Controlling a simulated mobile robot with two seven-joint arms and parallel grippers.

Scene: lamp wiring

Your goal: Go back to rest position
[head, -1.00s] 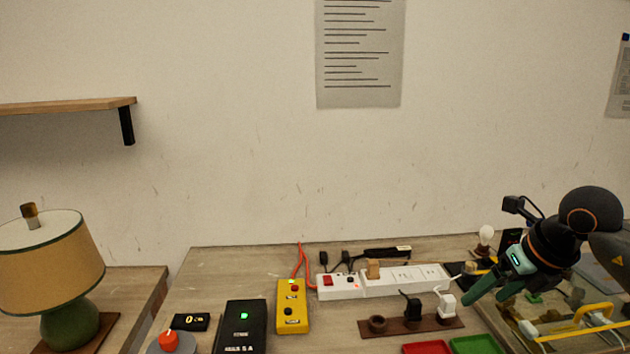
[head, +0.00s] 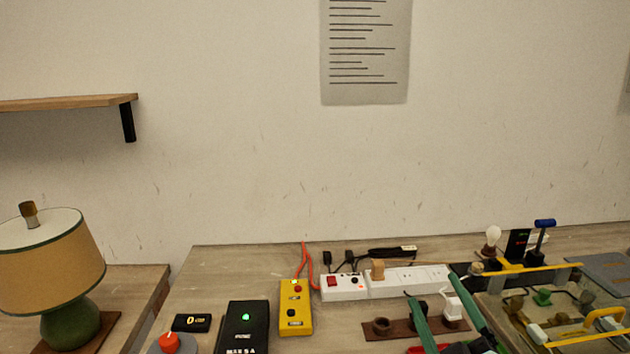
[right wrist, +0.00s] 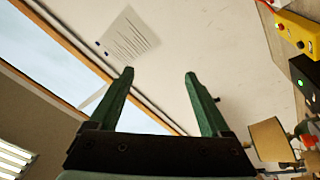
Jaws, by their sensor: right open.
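My right gripper (head: 435,302) is at the bottom right of the head view, its two green fingers pointing up and spread apart. It is open and empty. In the right wrist view, its fingers (right wrist: 159,76) frame only wall between them. In the head view the fingers partly cover the brown plug holder (head: 378,330) and stand in front of the white power strip (head: 343,287). I cannot tell from this view whether they touch anything. My left gripper is not in view.
A lamp (head: 55,265) stands at the left. A yellow switch box (head: 295,309) and a black box (head: 243,327) sit mid-table. A clear-lidded box with a yellow handle (head: 585,328) is at the right. A shelf (head: 70,106) hangs upper left.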

